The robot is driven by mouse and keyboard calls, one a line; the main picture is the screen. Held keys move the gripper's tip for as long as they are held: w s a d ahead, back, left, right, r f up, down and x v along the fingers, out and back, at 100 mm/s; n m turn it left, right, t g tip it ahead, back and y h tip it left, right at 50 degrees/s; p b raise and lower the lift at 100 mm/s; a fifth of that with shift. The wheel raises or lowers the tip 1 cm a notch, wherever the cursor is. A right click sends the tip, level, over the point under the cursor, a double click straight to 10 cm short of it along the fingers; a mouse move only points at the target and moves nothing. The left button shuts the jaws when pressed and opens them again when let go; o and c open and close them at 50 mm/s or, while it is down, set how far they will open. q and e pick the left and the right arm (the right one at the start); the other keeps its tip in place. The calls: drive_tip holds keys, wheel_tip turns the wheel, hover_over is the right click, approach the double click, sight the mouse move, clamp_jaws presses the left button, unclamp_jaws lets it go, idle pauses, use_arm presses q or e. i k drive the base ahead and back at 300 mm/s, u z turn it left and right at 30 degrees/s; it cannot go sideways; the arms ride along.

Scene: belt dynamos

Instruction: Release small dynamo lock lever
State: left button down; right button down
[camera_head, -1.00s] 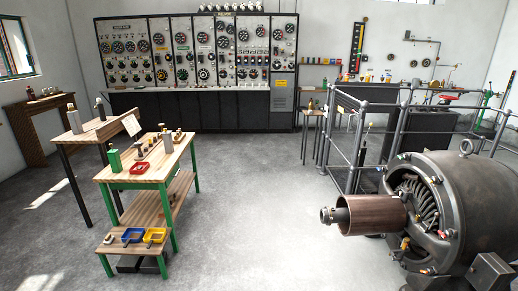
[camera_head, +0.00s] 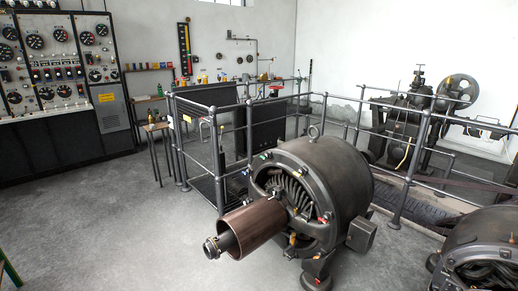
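A dark grey dynamo (camera_head: 345,170) with a ring on top stands in the middle of the view. Its copper-brown cylinder (camera_head: 252,228) points toward the front left. Small coloured parts sit around its open face, including a red-tipped one (camera_head: 324,219) at the right edge. I cannot tell which of these, if any, is the lock lever. A second dynamo (camera_head: 480,245) is partly cut off at the bottom right, and I cannot tell which dynamo is the small one. Neither of my grippers is in view.
Grey pipe railings (camera_head: 222,150) stand behind the dynamo and run to the right. A control panel (camera_head: 65,70) fills the back left. A small stool (camera_head: 157,130) stands before the railing.

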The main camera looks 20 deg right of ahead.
sight(439, 251)
drive_tip(key=z, duration=0.8)
drive_tip(key=i, duration=1)
drive_tip(key=z, duration=0.7)
drive_tip(key=i, duration=1.2)
drive_tip(key=z, duration=0.15)
